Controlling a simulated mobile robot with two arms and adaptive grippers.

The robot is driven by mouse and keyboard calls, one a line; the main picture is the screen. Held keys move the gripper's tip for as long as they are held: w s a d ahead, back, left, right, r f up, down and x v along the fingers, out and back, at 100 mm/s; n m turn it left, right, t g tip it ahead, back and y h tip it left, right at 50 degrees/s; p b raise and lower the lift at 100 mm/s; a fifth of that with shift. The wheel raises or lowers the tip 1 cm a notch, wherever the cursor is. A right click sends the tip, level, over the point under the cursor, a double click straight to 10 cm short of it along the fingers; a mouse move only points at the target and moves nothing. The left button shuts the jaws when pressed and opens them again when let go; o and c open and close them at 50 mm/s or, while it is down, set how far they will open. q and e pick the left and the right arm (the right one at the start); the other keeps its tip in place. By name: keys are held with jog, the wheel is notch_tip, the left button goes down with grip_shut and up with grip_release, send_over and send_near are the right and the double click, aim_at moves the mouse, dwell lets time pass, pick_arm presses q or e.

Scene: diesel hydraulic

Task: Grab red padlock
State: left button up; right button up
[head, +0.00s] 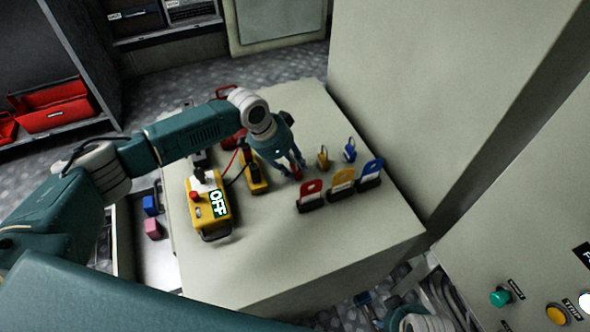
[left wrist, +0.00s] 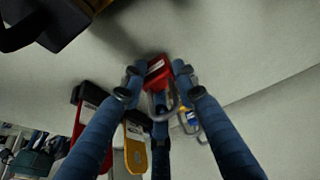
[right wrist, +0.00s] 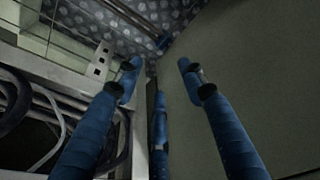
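The red padlock (left wrist: 159,72) lies between the fingertips of my left gripper (left wrist: 157,73) in the left wrist view, its metal shackle towards the gripper. The fingers are spread on either side of it, with small gaps. In the head view, my left gripper (head: 291,164) points down at the cabinet top, and a bit of the red padlock (head: 297,174) shows below the fingers. My right gripper (right wrist: 158,65) is open and empty in the right wrist view, low beside a cabinet wall.
Yellow (head: 323,157) and blue (head: 349,150) padlocks stand right of the gripper. Red (head: 311,195), yellow (head: 341,180) and blue (head: 370,173) tags stand in front. A yellow OFF box (head: 208,207) stands left. A tall cabinet (head: 430,90) rises at the right. The front cabinet top (head: 300,250) is clear.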

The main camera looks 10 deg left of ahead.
pick_arm(q)
grip_shut()
jog(key=shift+r, duration=0.1)
